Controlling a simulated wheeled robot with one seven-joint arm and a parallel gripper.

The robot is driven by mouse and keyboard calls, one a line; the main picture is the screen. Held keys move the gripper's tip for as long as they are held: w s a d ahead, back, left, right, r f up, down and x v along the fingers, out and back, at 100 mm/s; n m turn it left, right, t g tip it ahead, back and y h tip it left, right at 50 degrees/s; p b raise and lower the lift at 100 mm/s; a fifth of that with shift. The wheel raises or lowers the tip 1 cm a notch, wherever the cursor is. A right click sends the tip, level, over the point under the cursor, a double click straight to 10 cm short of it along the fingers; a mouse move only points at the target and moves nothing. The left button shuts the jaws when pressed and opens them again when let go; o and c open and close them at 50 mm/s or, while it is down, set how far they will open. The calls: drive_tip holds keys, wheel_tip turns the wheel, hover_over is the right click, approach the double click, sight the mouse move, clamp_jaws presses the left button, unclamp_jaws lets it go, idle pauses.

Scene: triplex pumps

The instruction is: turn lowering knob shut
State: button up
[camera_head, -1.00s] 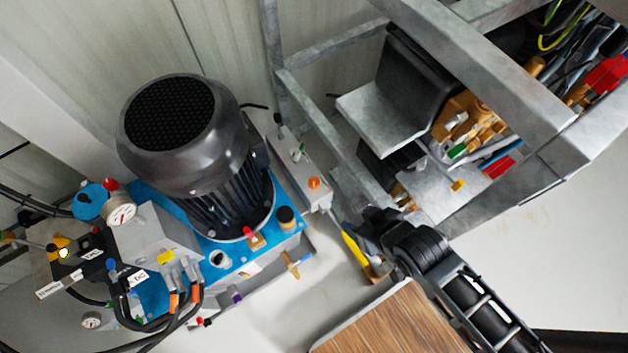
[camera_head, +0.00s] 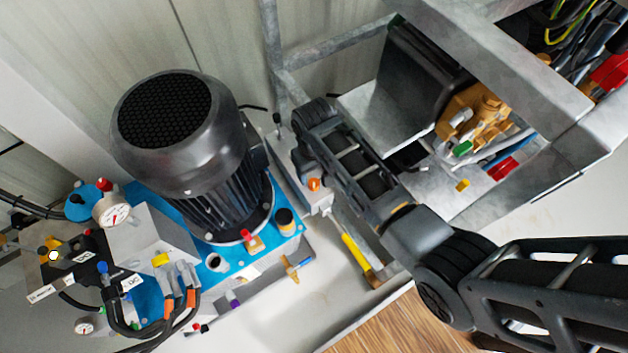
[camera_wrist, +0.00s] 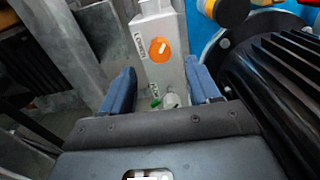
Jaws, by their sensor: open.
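A grey control box (camera_wrist: 165,55) carries a round orange knob (camera_wrist: 161,49) with a white mark and, lower, a small green-topped part (camera_wrist: 156,102). The orange knob also shows in the head view (camera_head: 314,184). My gripper (camera_wrist: 162,82) is open, its two blue fingers apart on either side of the box in the picture. Nothing is held between them. In the head view my arm hides part of the box, and the fingers are not clear.
A big black motor (camera_head: 180,125) stands on a blue tank top (camera_head: 255,250), close beside the box. A grey metal frame (camera_head: 500,60) with cables and valves rises at the right. Hoses and a pressure gauge (camera_head: 112,212) are at the left. A wooden surface (camera_head: 400,325) lies in front.

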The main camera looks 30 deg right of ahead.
sight(314, 183)
drive_tip(key=shift+f+b, duration=0.55)
drive_tip(key=shift+f, duration=2.65)
drive_tip(key=shift+c, duration=0.4)
drive_tip(key=c, duration=1)
drive_tip(key=shift+o, duration=0.2)
